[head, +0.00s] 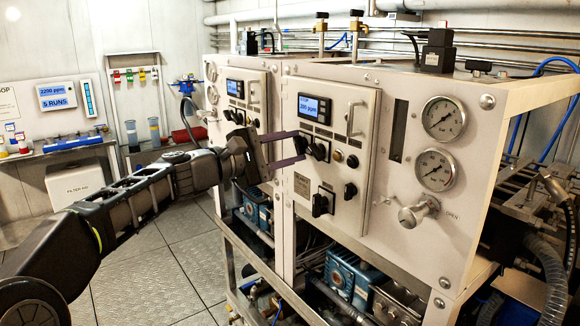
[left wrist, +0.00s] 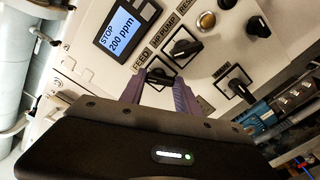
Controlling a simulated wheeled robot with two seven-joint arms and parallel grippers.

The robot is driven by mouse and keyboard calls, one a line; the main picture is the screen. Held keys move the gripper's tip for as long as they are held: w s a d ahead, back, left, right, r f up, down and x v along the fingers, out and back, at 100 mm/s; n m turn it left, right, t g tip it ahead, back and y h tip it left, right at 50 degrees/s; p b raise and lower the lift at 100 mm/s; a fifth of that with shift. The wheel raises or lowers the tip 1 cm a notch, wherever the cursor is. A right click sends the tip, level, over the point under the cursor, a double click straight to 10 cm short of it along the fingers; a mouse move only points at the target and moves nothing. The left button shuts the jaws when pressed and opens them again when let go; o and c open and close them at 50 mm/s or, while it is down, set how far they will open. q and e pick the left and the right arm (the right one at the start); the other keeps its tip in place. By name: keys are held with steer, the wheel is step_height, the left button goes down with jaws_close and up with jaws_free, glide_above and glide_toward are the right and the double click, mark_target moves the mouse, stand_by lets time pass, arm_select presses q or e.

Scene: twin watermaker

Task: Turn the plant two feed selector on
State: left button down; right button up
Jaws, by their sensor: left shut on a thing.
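The plant two feed selector (left wrist: 158,78) is a black rotary knob under the FEED label in the left wrist view, below the display (left wrist: 124,26) that reads STOP, 200 ppm. My left gripper (head: 301,146) reaches the front panel of the nearer plant (head: 338,185) from the left. In the left wrist view its two purple-grey fingers (left wrist: 158,84) stand on either side of the feed selector, shut on it. The fingers partly hide the knob, so its exact angle is hard to read. My right gripper is not in view.
The HP pump knob (left wrist: 185,48) is close beside the feed selector, and another selector (left wrist: 236,88) sits lower on the panel. A door handle (head: 353,118) juts out above. Two gauges (head: 443,118) are to the right. The other plant's panel (head: 238,100) stands behind my left gripper.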

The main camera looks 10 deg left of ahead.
arm_select(q)
steer(key=m+b, duration=0.2)
steer(key=b, duration=0.1)
steer(key=shift+f+m, duration=0.35)
steer(key=shift+m, duration=0.05)
steer(key=shift+r+m+b, duration=0.2)
steer(key=shift+m+b, duration=0.95)
steer(key=shift+m, duration=0.25)
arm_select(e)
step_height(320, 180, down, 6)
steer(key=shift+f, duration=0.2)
arm_select(q)
steer(key=c, duration=0.9)
jaws_free()
steer(key=shift+a, duration=0.1)
